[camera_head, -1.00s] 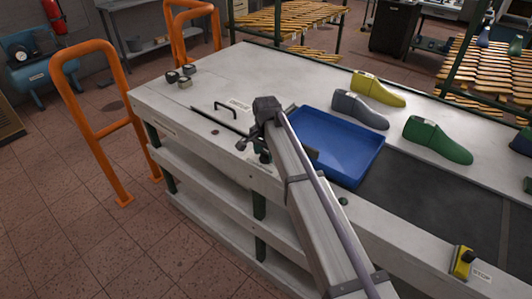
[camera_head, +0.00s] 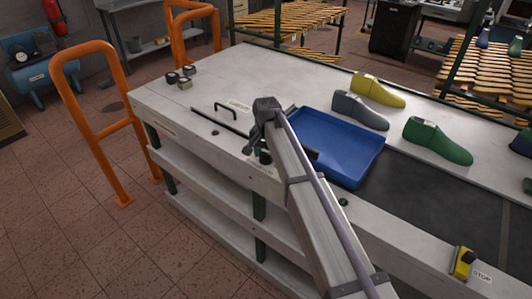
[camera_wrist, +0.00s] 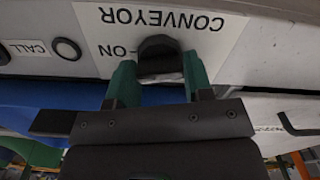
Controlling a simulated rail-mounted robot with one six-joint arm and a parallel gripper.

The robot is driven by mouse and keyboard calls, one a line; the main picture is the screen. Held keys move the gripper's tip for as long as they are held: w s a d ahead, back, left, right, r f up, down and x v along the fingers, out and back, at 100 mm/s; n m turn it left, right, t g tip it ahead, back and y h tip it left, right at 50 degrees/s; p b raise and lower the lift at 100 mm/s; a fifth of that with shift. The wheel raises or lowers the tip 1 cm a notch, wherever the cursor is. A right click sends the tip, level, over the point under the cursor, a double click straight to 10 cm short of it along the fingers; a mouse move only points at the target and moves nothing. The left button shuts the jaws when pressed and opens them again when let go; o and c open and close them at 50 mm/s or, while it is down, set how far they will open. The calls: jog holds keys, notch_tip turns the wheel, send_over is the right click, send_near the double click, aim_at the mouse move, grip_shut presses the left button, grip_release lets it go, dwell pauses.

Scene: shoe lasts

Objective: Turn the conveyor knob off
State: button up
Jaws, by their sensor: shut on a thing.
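The dark conveyor knob (camera_wrist: 158,47) is in the upper middle of the wrist view, on a white label (camera_wrist: 205,32) that reads CONVEYOR upside down. Part of an "ON" mark shows beside the knob; an OFF mark is not visible. My gripper (camera_wrist: 158,70) has its two green fingers on either side of the knob and is shut on it. In the head view, my gripper is largely hidden behind my arm, at the near edge of the bench, and the knob cannot be made out.
A round button with a CALL label (camera_wrist: 27,48) is left of the knob in the wrist view. A blue tray (camera_head: 345,145) lies behind my arm. Grey (camera_head: 360,110), yellow (camera_head: 377,90) and green (camera_head: 437,141) shoe lasts stand beyond. A yellow stop box (camera_head: 462,262) is at the right.

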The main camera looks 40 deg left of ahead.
jog(key=n, duration=1.1)
jog(key=shift+n, duration=1.9)
jog(key=o, duration=0.9)
jog(key=shift+r, duration=0.1)
